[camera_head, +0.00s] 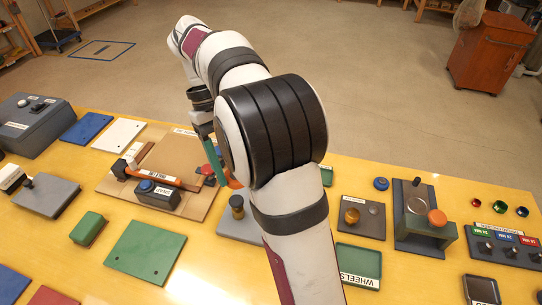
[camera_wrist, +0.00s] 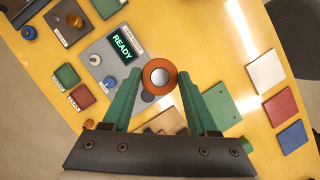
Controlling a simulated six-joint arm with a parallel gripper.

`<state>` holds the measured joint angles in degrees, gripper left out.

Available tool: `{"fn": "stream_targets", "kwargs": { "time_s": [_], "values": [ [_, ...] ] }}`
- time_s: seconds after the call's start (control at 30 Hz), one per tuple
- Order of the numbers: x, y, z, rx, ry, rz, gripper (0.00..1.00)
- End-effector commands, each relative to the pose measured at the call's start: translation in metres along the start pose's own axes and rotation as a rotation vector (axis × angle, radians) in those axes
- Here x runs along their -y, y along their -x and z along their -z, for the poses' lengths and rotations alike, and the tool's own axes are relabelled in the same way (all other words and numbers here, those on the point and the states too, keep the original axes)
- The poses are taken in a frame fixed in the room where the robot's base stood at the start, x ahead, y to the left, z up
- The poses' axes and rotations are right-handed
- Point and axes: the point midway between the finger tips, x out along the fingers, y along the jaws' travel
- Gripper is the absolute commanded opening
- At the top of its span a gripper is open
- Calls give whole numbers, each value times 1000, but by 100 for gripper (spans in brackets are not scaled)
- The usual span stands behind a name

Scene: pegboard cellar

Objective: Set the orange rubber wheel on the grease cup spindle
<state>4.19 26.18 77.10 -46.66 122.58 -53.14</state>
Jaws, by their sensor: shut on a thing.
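The orange rubber wheel (camera_wrist: 160,76) is a ring with a pale grey disc showing at its middle. My gripper (camera_wrist: 159,78) is shut on it, with a green finger on each side. In the head view, part of the wheel's orange edge (camera_head: 234,183) shows beside my arm, near the green finger. A grey plate (camera_wrist: 100,50) with a READY display and a round-topped post (camera_wrist: 95,60) lies up and left of the wheel in the wrist view. I cannot tell which post is the grease cup spindle.
A brown board (camera_head: 165,175) with a blue-buttoned black box (camera_head: 157,193) lies left of my gripper. To the right stand a dark plate with a brass knob (camera_head: 351,215) and a grey-green stand (camera_head: 420,240) with an orange knob. A green plate (camera_head: 146,252) lies in front.

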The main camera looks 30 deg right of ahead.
Motion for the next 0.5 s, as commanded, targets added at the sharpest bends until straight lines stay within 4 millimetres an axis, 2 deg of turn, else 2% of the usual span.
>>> {"fn": "stream_targets", "kwargs": {
  "time_s": [0.1, 0.33, 0.5],
  "values": [
    [18, 5, -3, -1, -41, 18, 0],
    [44, 13, -8, -1, -108, 46, 0],
    [25, 5, -4, 1, -66, 28, 0]
  ]
}}
